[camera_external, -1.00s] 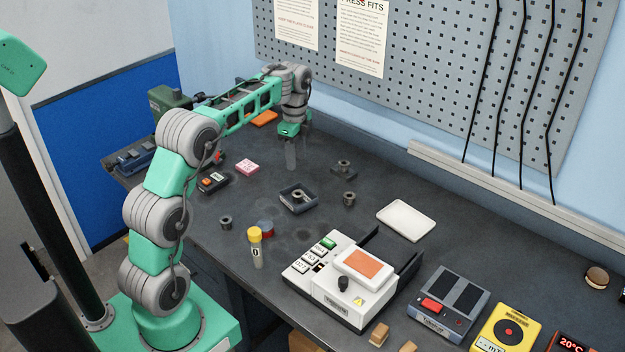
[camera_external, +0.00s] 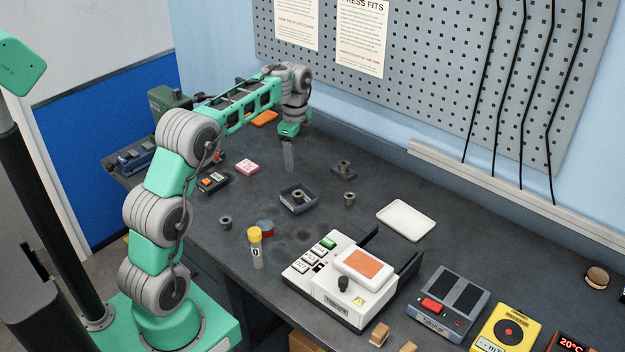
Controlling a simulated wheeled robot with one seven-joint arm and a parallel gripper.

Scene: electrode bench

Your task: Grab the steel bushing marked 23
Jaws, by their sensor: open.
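Several small grey steel bushings are on the dark bench. One bushing (camera_external: 225,222) stands at the front left, and another bushing (camera_external: 349,199) stands right of the square dark tray (camera_external: 287,207). A further bushing (camera_external: 299,196) sits inside that tray, and one more (camera_external: 344,167) shows on a dark square base (camera_external: 337,176) behind. Their markings are too small to read, so I cannot tell which is 23. My gripper (camera_external: 289,166) points down above the bench, behind the square tray, open and apart from the bushings.
A white instrument (camera_external: 318,295) and a white tray (camera_external: 406,220) are to the right. A pink block (camera_external: 247,167) and a dark device (camera_external: 213,182) lie left.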

